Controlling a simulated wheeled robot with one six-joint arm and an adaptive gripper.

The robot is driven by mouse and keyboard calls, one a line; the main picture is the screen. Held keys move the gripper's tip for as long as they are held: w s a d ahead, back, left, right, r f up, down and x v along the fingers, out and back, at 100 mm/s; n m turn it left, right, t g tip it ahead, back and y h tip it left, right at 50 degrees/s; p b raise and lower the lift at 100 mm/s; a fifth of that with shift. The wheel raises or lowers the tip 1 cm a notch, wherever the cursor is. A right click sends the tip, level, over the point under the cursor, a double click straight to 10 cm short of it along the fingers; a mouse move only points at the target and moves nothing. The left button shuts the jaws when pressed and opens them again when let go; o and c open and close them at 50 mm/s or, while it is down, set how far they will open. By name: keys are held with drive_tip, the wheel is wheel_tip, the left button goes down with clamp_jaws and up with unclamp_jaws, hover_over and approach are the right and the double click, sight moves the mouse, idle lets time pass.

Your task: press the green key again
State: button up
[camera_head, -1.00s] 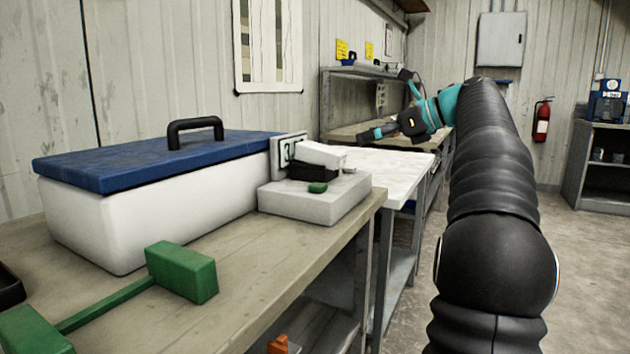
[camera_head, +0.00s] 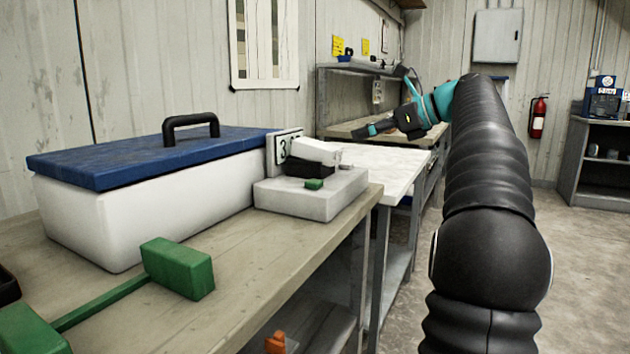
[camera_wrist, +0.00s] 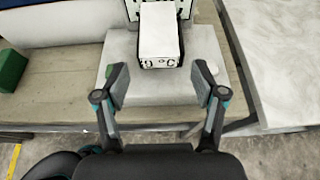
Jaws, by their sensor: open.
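The green key (camera_head: 314,184) is a small green block on the front top of a pale grey instrument (camera_head: 325,199) on the wooden bench. Behind it are a black part and a white block (camera_head: 313,151), with a numbered panel (camera_head: 282,149) at the back. In the wrist view the instrument (camera_wrist: 187,88) lies ahead of my gripper (camera_wrist: 160,86), and the white block (camera_wrist: 159,32) shows "°C" on its end.
A white box with a blue lid (camera_head: 130,158) and black handle stands left of the instrument. A green mallet-like object (camera_head: 180,267) lies on the bench (camera_head: 235,265) in front. A pale-topped table (camera_head: 385,165) stands beyond; open floor is at the right.

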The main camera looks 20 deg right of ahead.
clamp_jaws()
idle(1.2)
